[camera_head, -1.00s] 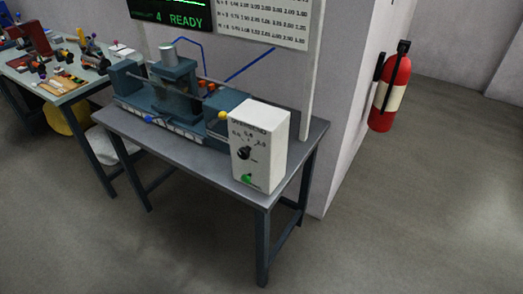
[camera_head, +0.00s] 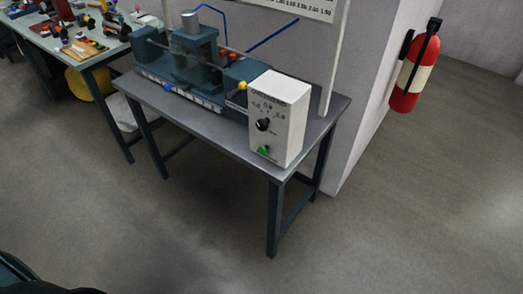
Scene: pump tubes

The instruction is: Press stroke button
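A white control box (camera_head: 281,118) stands at the right front end of a grey table. Its front face carries a black knob (camera_head: 263,124) with a printed scale around it, and a green button (camera_head: 263,149) low down. The lettering beside the button is too small to read. A blue-grey pump machine (camera_head: 196,66) sits on the table to the left of the box, with a yellow knob (camera_head: 243,86) near the box. Neither gripper shows in the head view.
The grey table (camera_head: 225,140) stands against a wall corner. A second table (camera_head: 95,55) with many small parts is at the left, with a yellow container (camera_head: 80,85) beneath it. A red fire extinguisher (camera_head: 417,68) hangs on the wall at right. The floor in front is clear.

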